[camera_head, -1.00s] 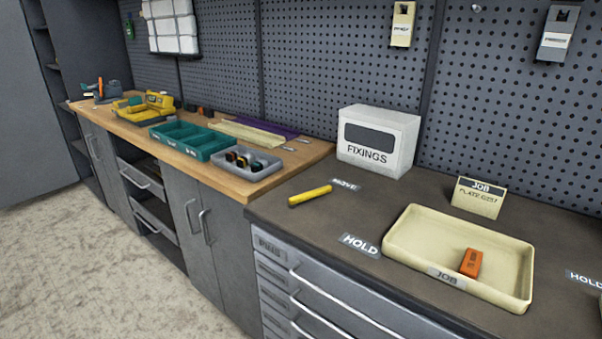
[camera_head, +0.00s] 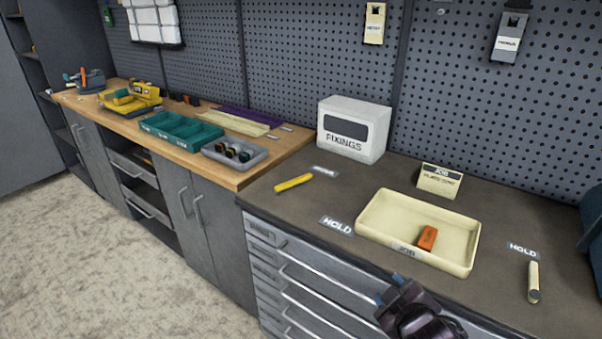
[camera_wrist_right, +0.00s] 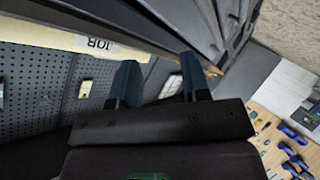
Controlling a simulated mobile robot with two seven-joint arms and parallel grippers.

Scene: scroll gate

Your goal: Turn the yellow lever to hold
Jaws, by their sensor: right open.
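The yellow lever (camera_head: 293,183) lies on the dark worktop left of the cream tray. Its right end points toward a small label (camera_head: 325,172), which reads MOVE in the earlier frame. A HOLD label (camera_head: 336,226) lies nearer the front edge. My right gripper (camera_head: 389,288) is at the bottom of the head view, in front of the drawers and well away from the lever. In the right wrist view its blue fingertips (camera_wrist_right: 160,80) are apart with nothing clearly between them. My left gripper is not in view.
The cream JOB tray (camera_head: 372,235) holds an orange block (camera_head: 427,238). A cream lever (camera_head: 533,282) lies at the right beside another HOLD label (camera_head: 523,251). The white FIXINGS box (camera_head: 355,128) stands behind the yellow lever. The worktop around that lever is mostly clear.

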